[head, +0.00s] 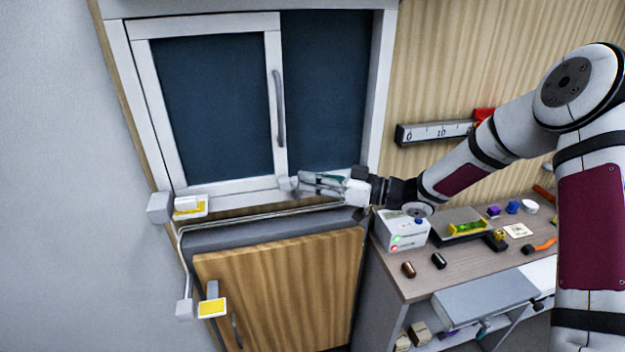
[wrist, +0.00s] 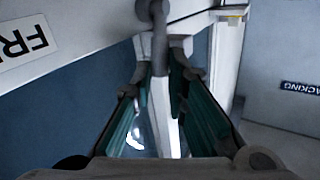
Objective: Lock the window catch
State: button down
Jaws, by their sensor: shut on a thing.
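The window (head: 205,110) has a white frame, dark panes and a grey vertical handle (head: 278,108) on its left sash. The grey catch (head: 286,184) is at the lower right corner of that sash; in the wrist view its rounded grey part (wrist: 152,12) shows at the top, with a pale bar running down between my fingers. My gripper (head: 305,183) reaches in from the right, its fingers shut on the catch. In the wrist view my gripper (wrist: 160,75) has teal-lined fingers on both sides of the bar. Whether the catch is locked cannot be told.
A grey pipe (head: 255,214) runs below the window, close under my gripper. A wooden cabinet door (head: 285,290) is below it. Yellow-marked boxes (head: 190,206) are at the left. A workbench (head: 440,284) with small items stands at the right.

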jog(key=shift+s+a+r+n+h, duration=0.15)
jog(key=shift+a+n+h, duration=0.2)
jog(key=shift+h, duration=0.25)
jog(key=shift+s+a+r+n+h, duration=0.1)
jog(key=shift+a+n+h, duration=0.25)
jog(key=shift+h, duration=0.25)
jog(key=c, duration=1.6)
grip_release()
jog(key=v, duration=1.2)
jog(key=shift+w+d, duration=0.1)
jog(key=shift+w, duration=0.1)
jog(key=shift+r, duration=0.15)
